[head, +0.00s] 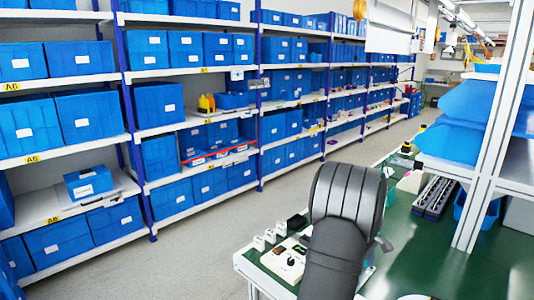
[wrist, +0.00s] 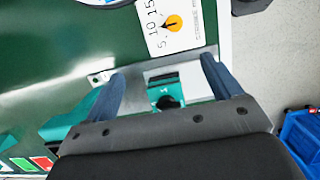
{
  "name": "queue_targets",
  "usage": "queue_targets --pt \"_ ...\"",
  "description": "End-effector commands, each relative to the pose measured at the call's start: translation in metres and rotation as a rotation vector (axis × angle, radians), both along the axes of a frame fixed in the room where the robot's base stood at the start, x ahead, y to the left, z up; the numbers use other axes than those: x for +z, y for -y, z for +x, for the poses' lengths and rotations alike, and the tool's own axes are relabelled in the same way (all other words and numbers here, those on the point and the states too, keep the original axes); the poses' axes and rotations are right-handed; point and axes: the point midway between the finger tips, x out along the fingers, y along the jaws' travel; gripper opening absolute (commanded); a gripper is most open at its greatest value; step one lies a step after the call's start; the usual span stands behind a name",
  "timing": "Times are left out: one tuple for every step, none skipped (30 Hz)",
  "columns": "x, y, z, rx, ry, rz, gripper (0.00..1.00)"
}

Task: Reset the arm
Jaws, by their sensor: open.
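My gripper (wrist: 162,68) shows in the wrist view with its two blue-grey fingers spread apart and nothing held between them. A teal block with a black round knob (wrist: 166,101) shows between and beyond the fingers, partly hidden by the gripper body. A white dial plate (wrist: 189,38) with an orange knob and printed numbers lies past the fingertips, at the top. In the head view, a white panel with a black knob (head: 291,261) sits at the near left corner of the green bench. My dark arm stands over the bench there and hides my gripper.
The green bench top (head: 415,245) runs away to the right. A white metal post (head: 487,135) and blue bins (head: 468,105) stand on the right. Shelves of blue boxes (head: 88,118) line the left, across an open grey floor (head: 195,240).

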Motion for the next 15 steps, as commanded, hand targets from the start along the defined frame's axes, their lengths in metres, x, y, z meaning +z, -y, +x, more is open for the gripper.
queue_targets --pt "-0.007 -0.006 0.008 0.004 -0.002 0.001 0.83" --pt "-0.01 -0.009 0.012 0.004 -0.001 0.001 0.83" --pt "-0.014 -0.014 0.018 0.004 -0.001 0.001 0.83" --pt "-0.017 -0.017 0.022 0.003 -0.001 0.001 0.83" --pt "-0.02 -0.02 0.026 0.004 -0.001 0.001 0.83" --pt "-0.024 -0.024 0.032 0.004 -0.002 0.001 0.83" --pt "-0.027 -0.027 0.036 0.003 -0.001 0.001 0.83" --pt "-0.03 -0.03 0.04 0.003 0.0 0.0 0.83" --pt "-0.035 -0.034 0.045 0.004 -0.002 0.001 0.83" --pt "-0.038 -0.037 0.05 0.004 -0.001 0.001 0.83" --pt "-0.041 -0.04 0.054 0.003 0.0 0.0 0.83" --pt "-0.047 -0.044 0.058 0.003 -0.003 0.001 0.83" --pt "-0.051 -0.046 0.062 0.003 -0.002 0.0 0.83" --pt "-0.054 -0.049 0.066 0.003 -0.001 0.0 0.83" --pt "-0.064 -0.048 0.063 0.0 -0.003 0.002 0.83"
